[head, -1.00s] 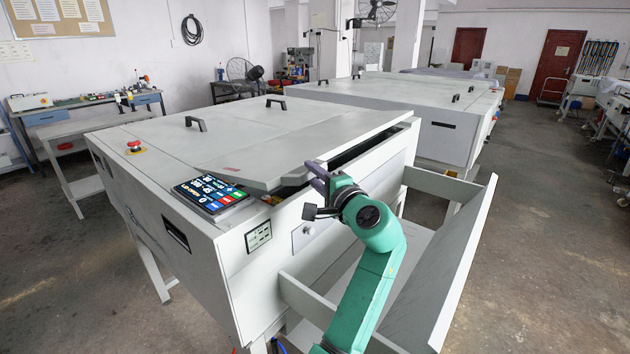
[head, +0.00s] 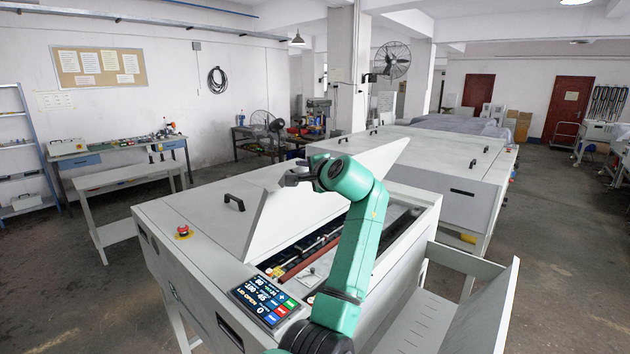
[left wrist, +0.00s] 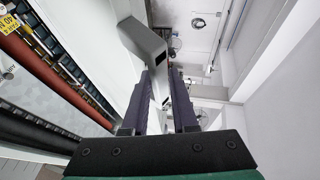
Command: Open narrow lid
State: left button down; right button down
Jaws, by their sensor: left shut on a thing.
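The narrow lid (head: 300,215) of the white plate processor (head: 190,270) stands tilted steeply up in the head view. Its pale face is toward me. My left gripper (head: 294,177) is at the upper edge of this lid and is shut on it. The left wrist view shows the two dark fingers (left wrist: 168,105) close together, with a grey bent piece (left wrist: 143,37) just beyond them. Below the lid, the opening shows a red-brown roller (head: 308,262) and dark bars. My right gripper is not in view.
A control screen (head: 265,302) and a red emergency button (head: 183,231) sit on the processor's top. A black handle (head: 234,201) is on the adjoining flat cover. A tray (head: 465,290) juts out at the right. A second machine (head: 440,160) stands behind.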

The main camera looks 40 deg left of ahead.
pick_arm(q)
jog(key=shift+h, duration=0.6)
jog(key=a, duration=0.1)
jog(key=a+r, duration=0.2)
jog(key=a, duration=0.1)
jog(key=shift+s+a+p, duration=0.1)
jog(key=shift+p, duration=0.25)
jog(key=shift+a+r+n+h, duration=0.2)
jog(key=shift+a+n+h, duration=0.1)
jog(key=shift+a, duration=0.4)
jog(key=c, duration=0.7)
grip_release()
jog(key=shift+d, duration=0.15)
jog(key=shift+d, duration=0.1)
